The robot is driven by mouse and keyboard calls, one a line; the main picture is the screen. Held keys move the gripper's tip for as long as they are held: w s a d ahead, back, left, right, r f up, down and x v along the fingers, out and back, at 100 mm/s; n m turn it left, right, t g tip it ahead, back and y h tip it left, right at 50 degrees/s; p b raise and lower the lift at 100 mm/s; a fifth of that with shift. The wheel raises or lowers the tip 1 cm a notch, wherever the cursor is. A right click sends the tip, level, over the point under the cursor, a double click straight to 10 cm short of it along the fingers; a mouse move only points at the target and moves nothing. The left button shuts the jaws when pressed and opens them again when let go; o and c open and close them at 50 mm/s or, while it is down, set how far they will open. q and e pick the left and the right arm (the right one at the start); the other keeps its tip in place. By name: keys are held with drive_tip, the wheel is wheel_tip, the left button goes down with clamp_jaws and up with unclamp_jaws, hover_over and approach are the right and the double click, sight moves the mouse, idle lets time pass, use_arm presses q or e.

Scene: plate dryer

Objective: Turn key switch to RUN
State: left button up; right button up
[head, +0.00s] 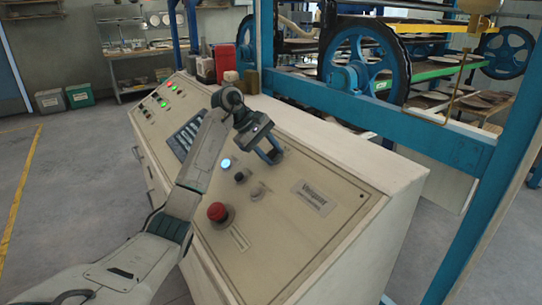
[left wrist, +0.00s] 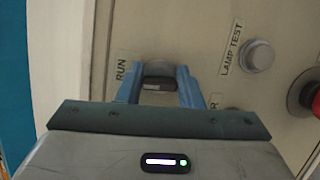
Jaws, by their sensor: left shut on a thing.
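The key switch (left wrist: 158,80) is a dark knob on the cream panel in the left wrist view. My left gripper (left wrist: 160,73) is shut on it, with one blue finger on each side. The RUN label (left wrist: 125,74) is left of the knob, beside the left finger. Another label right of the fingers is mostly hidden. In the head view my left gripper (head: 271,153) is at the panel's upper part, and the key switch is hidden behind it. I cannot tell which way the key points. My right gripper is in neither view.
The sloped console (head: 290,235) carries a red mushroom button (head: 217,212), a lit blue-white button (head: 226,163) and a black knob (head: 240,177). The LAMP TEST button (left wrist: 260,55) is right of the fingers. A blue machine frame (head: 400,125) stands behind the console.

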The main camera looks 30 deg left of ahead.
use_arm(q)
drive_tip(key=shift+m, duration=0.6)
drive_tip(key=o, duration=1)
drive_tip(key=shift+r, duration=0.1)
